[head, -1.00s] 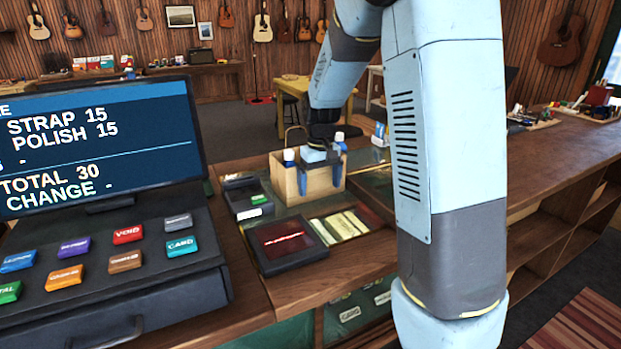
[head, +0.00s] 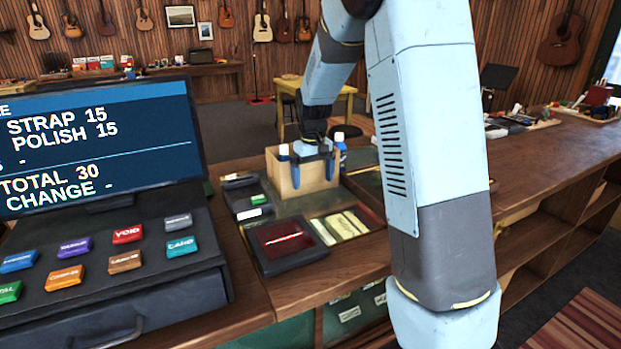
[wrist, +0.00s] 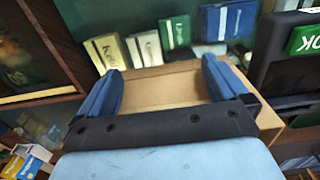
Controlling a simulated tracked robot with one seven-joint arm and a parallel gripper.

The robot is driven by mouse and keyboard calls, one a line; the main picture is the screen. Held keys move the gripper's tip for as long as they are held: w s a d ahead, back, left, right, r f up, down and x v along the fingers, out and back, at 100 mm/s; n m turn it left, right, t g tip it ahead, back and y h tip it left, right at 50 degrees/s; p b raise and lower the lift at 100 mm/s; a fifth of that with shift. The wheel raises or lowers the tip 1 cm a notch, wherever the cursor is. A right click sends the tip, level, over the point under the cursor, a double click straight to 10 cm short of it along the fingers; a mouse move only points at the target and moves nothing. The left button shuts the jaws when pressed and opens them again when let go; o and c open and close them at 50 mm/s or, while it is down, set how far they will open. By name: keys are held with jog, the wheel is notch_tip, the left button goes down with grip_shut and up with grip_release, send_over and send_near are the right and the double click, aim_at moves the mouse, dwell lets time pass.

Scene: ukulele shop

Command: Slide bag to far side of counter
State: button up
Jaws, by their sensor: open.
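The tan paper bag (head: 308,182) stands upright on the counter (head: 355,262), right of the register. My gripper (head: 312,170) points down at the bag, its two blue fingers apart and overlapping the bag's upper part in the head view. In the wrist view my open gripper (wrist: 163,88) has one finger at each side of the tan bag (wrist: 160,92). Nothing is clearly clamped between them. I cannot tell whether the fingers touch the bag. My wrist hides part of its top.
The register (head: 110,230) stands at left. Small boxes (head: 340,226) lie under the counter glass. My arm hides counter at right.

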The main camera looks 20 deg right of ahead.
jog(key=shift+w+a, duration=0.5)
jog(key=shift+w, duration=2.05)
jog(key=shift+w+a, duration=0.5)
jog(key=shift+w, duration=2)
jog(key=shift+w+a, duration=0.5)
jog(key=shift+w, duration=2.05)
jog(key=shift+s+d+r, duration=0.15)
jog(key=shift+s+r, duration=0.35)
jog(key=shift+s, duration=0.3)
jog(key=shift+s+d+r, duration=0.15)
jog(key=shift+s+r, duration=0.35)
jog(key=shift+s, duration=0.25)
notch_tip(320, 180, up, 12)
